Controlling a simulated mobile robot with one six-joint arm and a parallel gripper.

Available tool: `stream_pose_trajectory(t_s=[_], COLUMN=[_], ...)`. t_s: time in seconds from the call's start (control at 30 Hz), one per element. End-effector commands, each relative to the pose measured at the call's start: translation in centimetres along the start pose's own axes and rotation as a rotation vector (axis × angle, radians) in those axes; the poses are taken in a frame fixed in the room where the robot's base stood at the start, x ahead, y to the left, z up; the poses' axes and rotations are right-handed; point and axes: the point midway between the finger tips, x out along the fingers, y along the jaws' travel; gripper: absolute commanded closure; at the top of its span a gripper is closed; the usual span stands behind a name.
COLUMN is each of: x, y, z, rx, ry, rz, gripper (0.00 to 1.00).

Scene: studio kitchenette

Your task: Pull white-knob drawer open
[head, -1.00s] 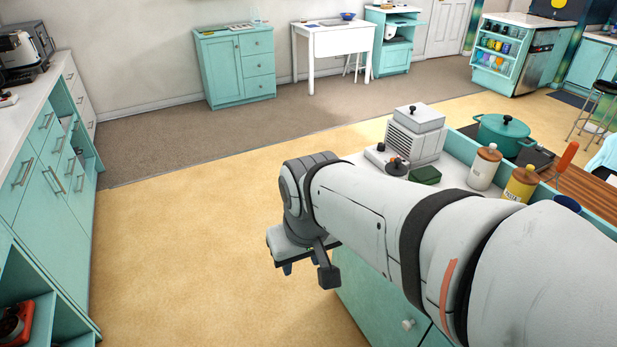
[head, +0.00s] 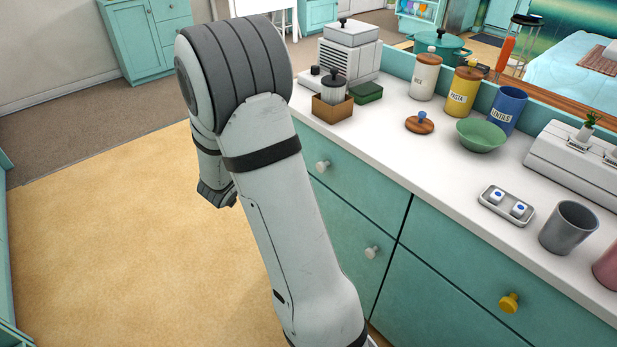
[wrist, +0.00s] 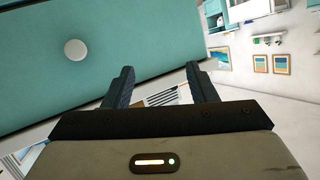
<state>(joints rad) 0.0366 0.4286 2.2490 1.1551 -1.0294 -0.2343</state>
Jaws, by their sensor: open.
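In the head view, a teal upper drawer (head: 355,185) carries a pale white knob (head: 322,166). A second pale knob (head: 371,252) is on the front below it. The drawer fronts look closed. In the wrist view, a round white knob (wrist: 75,50) stands on a teal front (wrist: 130,30), left of my fingers; I cannot tell which of the two it is. My gripper (wrist: 160,82) is open, with nothing between its fingers, apart from the knob. In the head view, my gripper is mostly hidden behind my arm, left of the drawers.
A yellow knob (head: 509,302) is on the drawer front to the right. The white countertop (head: 420,165) above holds a wooden box (head: 332,108), a green bowl (head: 481,135), canisters and a grey cup (head: 568,228). The yellow floor (head: 120,230) left of my arm is clear.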

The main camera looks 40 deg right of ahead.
Motion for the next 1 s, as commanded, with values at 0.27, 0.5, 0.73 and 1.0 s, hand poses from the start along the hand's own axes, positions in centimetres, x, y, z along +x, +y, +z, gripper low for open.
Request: stream_pose_trajectory(t_s=[0.27, 0.5, 0.73, 1.0], x=[2.4, 2.9, 6.0, 8.4], y=[8.1, 10.0, 11.5, 12.5], z=[4.4, 4.2, 2.9, 1.7], rx=[-0.097, -0.128, -0.127, -0.127], ry=[0.293, 0.356, 0.356, 0.355], rz=[0.38, 0.459, 0.458, 0.453], gripper=[0.48, 0.48, 0.48, 0.48])
